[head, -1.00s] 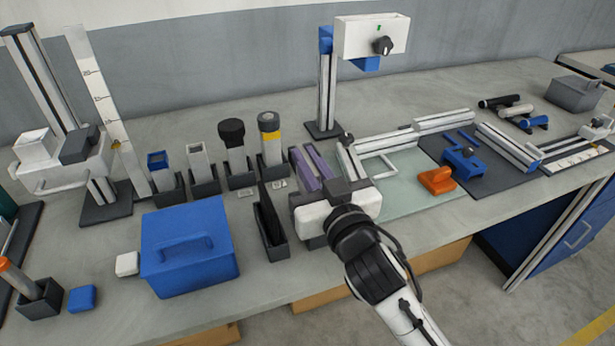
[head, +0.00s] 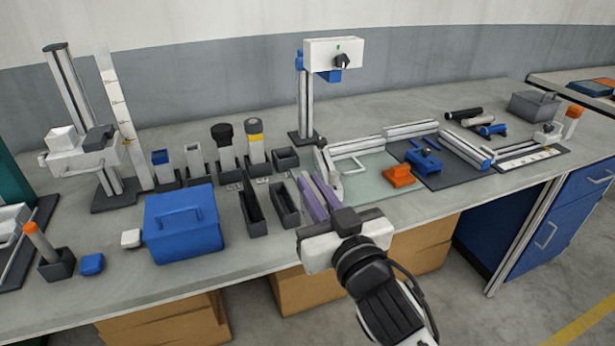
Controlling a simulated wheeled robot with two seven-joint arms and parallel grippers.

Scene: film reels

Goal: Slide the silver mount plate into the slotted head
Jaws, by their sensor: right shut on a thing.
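My right gripper (head: 310,178) is at the bench's front edge, right of two dark bins. Two long purple bars reach forward from it. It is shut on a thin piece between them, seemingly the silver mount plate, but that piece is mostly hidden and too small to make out. A white head box (head: 333,54) with a black knob and a blue part beneath stands on a silver post behind the gripper. No slot shows clearly, so I cannot tell whether this is the slotted head. My left gripper is not in view.
Narrow dark bins (head: 285,205) and a blue case (head: 183,222) lie left of the gripper. A pale glass mat (head: 375,190), an orange block (head: 399,176) and a dark mat with a blue clamp (head: 425,160) lie right. A silver stand (head: 70,90) is far left.

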